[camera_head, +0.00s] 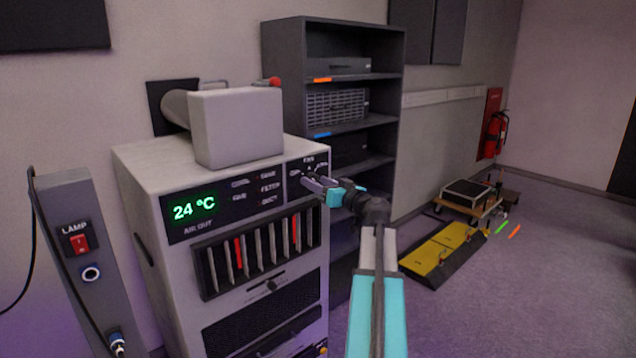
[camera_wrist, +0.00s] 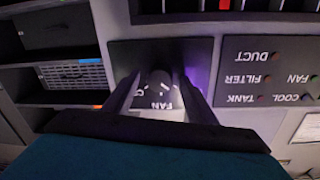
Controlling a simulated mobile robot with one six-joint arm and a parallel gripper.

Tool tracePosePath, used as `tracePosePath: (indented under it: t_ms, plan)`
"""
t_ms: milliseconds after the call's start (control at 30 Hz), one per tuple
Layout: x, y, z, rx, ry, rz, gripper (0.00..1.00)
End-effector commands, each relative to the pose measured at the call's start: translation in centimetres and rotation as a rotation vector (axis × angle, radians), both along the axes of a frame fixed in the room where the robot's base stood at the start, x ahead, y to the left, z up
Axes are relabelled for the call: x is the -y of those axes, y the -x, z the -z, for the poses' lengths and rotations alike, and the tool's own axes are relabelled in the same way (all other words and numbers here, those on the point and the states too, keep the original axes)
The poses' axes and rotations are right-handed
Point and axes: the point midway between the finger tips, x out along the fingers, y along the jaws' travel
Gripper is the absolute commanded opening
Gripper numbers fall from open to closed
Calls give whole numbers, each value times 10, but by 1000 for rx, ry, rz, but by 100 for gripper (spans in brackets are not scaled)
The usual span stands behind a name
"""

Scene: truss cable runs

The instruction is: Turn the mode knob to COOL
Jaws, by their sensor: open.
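The mode knob (camera_wrist: 157,78) is a small dark knob on the dark panel of the cooling unit, seen upside down in the wrist view. The word FAN shows beside it; the other position labels are partly hidden by my fingers, and I cannot tell where its pointer sits. My gripper (camera_wrist: 158,88) is open, with one finger on each side of the knob; I cannot tell whether they touch it. The cooling unit (camera_head: 130,165) is a pale cabinet showing 24 °C in green.
A status panel (camera_wrist: 270,82) with DUCT, FILTER, FAN, COOL and TANK lights lies beside the knob. Slats and a slider (camera_head: 270,286) are below. A dark shelf rack (camera_head: 283,80) stands behind, a LAMP switch post (camera_head: 75,270) at left.

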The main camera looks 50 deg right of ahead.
Motion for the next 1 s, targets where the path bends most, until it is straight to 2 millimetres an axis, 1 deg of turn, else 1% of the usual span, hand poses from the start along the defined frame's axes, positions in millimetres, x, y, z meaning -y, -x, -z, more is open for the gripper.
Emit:
tracePosePath:
  t_ms: [100,367,600,1000]
  plan:
    - [1,-3,0,0,0,0,52]
    - [1,-3,0,0,0,1,52]
    - [1,-2,0,0,0,1,11]
    - [1,-2,1,2,-39,1,10]
